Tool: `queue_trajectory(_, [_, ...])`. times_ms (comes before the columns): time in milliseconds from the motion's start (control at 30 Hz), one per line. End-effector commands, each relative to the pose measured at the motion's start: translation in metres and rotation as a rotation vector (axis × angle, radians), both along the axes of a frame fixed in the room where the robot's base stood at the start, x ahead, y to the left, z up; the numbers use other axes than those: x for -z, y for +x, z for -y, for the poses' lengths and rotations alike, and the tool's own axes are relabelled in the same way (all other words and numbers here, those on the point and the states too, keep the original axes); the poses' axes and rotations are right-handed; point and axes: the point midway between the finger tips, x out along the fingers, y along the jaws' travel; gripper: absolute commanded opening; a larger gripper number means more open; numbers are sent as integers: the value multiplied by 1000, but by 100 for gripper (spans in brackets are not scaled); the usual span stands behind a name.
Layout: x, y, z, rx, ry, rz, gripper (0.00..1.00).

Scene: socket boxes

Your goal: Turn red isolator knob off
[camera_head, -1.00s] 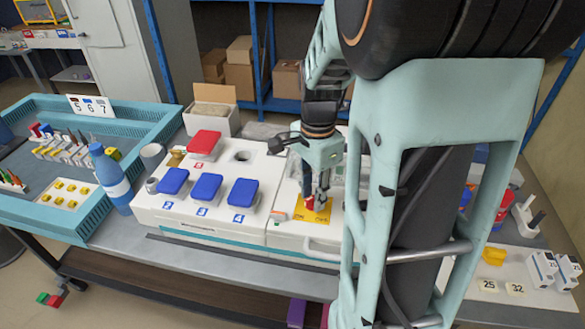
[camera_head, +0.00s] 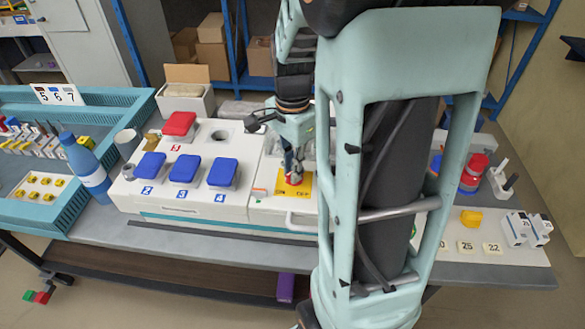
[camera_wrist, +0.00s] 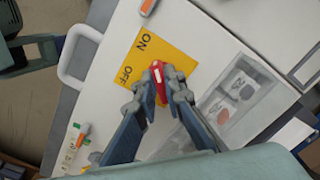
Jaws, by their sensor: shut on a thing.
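The red isolator knob (camera_wrist: 159,85) is a narrow red handle on a yellow plate (camera_wrist: 146,48) marked ON and OFF. My gripper (camera_wrist: 161,90) is shut on the knob, with one finger on each side of it in the wrist view. The knob's white mark shows between the fingertips, near the OFF word; its exact setting is hard to tell. In the head view my gripper (camera_head: 293,171) points down over the yellow plate (camera_head: 287,189) and mostly hides the knob.
A light bar handle (camera_wrist: 75,55) rises beside the plate. A blue bottle (camera_head: 86,165) stands further left. My arm hides much of the bench's right side.

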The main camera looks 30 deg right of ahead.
Motion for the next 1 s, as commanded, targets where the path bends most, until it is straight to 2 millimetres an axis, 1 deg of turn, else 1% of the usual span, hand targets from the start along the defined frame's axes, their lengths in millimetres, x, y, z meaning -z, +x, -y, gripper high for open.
queue_trajectory(267, [0,-1,1,-164,-1,1,0])
queue_trajectory(1000, [-1,-3,3,-860,-1,2,0])
